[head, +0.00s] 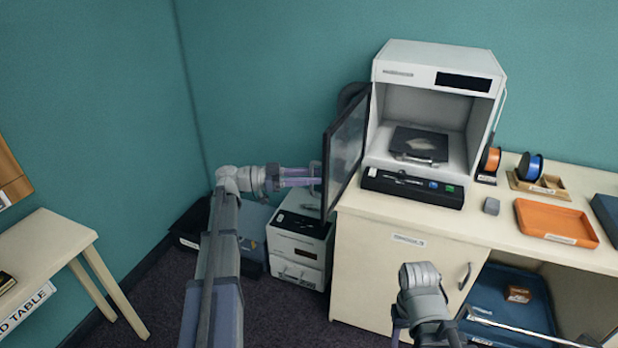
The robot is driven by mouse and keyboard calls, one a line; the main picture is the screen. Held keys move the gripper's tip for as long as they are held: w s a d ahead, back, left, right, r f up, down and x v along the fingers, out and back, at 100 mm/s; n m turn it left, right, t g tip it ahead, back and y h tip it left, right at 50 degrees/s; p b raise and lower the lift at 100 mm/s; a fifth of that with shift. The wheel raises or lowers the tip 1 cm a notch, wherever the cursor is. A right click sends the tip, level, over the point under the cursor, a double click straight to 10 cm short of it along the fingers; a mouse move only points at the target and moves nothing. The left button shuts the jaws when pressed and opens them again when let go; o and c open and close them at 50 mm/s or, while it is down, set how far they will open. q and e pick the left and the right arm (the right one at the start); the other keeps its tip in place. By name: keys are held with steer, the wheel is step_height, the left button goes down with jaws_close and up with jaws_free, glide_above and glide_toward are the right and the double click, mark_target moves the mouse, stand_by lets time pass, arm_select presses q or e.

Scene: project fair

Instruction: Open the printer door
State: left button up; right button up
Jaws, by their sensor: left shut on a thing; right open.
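The white printer (436,70) stands on the cream cabinet at the back, with a print bed (420,143) and a pale piece on it inside. Its dark-framed, see-through door (347,150) is swung out to the left, so the front of the chamber is uncovered. My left gripper (312,177) is at the door's outer left edge, shut on the door; the exact grip on its handle is hard to make out. My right gripper (405,325) is low in front of the cabinet, away from the printer; its fingers are mostly hidden by the arm.
A control panel (412,188) lies before the printer. A white drawer unit (298,246) stands on the floor under my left gripper. A table (40,255) is far left.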

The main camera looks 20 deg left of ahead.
arm_select(q)
steer(key=shift+o, duration=0.7)
steer(key=shift+w, duration=0.1)
steer(key=shift+o, duration=0.2)
steer(key=shift+s, duration=0.2)
steer(key=v, duration=0.7)
steer(key=shift+s+a, duration=0.2)
steer(key=shift+a, duration=0.15)
